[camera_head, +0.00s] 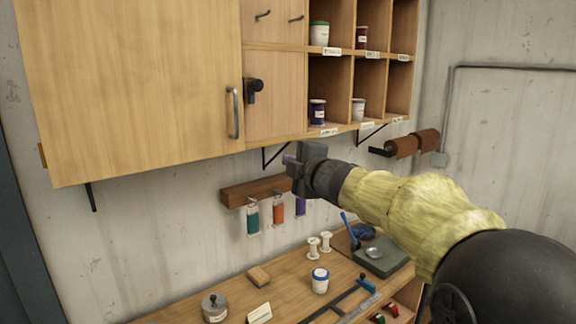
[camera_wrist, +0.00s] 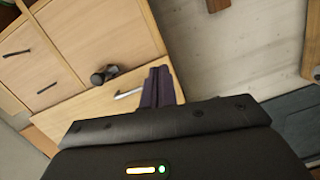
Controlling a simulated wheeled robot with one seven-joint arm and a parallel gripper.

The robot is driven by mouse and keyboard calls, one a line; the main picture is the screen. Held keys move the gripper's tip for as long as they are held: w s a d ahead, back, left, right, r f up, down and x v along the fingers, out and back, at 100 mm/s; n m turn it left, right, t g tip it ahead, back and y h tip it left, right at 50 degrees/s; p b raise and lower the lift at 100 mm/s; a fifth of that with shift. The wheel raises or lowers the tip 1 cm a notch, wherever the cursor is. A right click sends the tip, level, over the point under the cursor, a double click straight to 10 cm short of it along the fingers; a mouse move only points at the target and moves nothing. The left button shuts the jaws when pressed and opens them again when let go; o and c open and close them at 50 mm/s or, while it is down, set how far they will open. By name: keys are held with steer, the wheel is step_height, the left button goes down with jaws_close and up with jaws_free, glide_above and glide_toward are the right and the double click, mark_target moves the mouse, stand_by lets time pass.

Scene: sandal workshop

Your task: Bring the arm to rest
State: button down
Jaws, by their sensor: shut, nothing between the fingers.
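My gripper (camera_head: 292,168) is at the end of my outstretched arm, which comes in from the lower right in the head view. It is in the air in front of the wall, below the cabinet and shelf unit and above the workbench. In the wrist view, the gripper's dark fingers (camera_wrist: 158,88) are together with nothing between them. In the head view the gripper hides part of the wooden hook rail (camera_head: 250,190) and what hangs at its right end.
A wooden wall cabinet (camera_head: 130,90) and cubby shelves (camera_head: 334,90) with several jars are above. Coloured tags hang from the rail. The workbench (camera_head: 185,305) below holds a metal pot (camera_head: 214,309), a white jar (camera_head: 320,281), spools and a grey block (camera_head: 383,257). Brown rolls (camera_head: 402,147) hang at right.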

steer(key=s+d+f+m+g+h, duration=0.1)
steer(key=s+d+f+m+h, duration=0.2)
steer(key=f, duration=0.4)
steer(key=s+d+f+m+g+h, duration=0.2)
steer(key=d+f+m, duration=0.3)
steer(key=f, duration=0.2)
steer(key=s+d+f+m+g+h, duration=0.1)
steer(key=s+d+f+m+h, duration=0.15)
steer(key=d+f+m, duration=0.35)
steer(key=s+d+f+m+g, duration=0.1)
steer(key=s+f+m+g, duration=0.3)
steer(key=s+f, duration=0.4)
steer(key=s+d+f+m+g, duration=0.1)
steer(key=s+f+m+g, duration=0.2)
steer(key=s+f, duration=0.6)
steer(key=s+g+h+b, duration=0.1)
steer(key=s, duration=0.4)
steer(key=shift+s+f+m, duration=0.3)
steer(key=shift+s+m, duration=0.05)
steer(key=shift+m, duration=0.05)
steer(key=shift+w+a, duration=0.1)
steer(key=shift+w, duration=0.05)
